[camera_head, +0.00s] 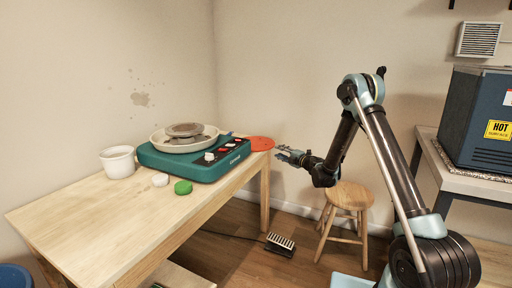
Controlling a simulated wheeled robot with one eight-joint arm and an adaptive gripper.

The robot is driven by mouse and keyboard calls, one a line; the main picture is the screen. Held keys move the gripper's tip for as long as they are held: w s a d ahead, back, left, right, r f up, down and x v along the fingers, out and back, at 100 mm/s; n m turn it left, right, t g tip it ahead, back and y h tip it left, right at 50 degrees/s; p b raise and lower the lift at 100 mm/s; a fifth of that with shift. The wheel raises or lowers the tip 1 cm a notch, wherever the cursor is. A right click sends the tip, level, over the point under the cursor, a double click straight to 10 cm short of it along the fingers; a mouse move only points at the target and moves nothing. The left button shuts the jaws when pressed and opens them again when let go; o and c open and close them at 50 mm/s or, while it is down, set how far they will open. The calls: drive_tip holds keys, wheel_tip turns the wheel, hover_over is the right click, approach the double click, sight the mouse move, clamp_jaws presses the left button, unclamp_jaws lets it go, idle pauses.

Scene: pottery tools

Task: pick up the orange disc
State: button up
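A teal pottery wheel (196,171) stands left of the disc. A white pot (118,162), a white piece (160,180) and a green piece (183,187) are on the table. A wooden stool (349,194) stands below my arm. A kiln (480,118) is at right.

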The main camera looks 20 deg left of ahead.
sight(273, 147)
drive_tip(key=shift+w+r+x, duration=0.1)
drive_tip(key=shift+r+x, duration=0.05)
drive_tip(key=shift+x, duration=1.5)
drive_tip(key=shift+w+r+x, duration=0.1)
drive_tip(key=shift+r+x, duration=0.1)
drive_tip(key=shift+x, duration=1.45)
drive_tip(key=shift+d, duration=0.15)
clamp_jaws()
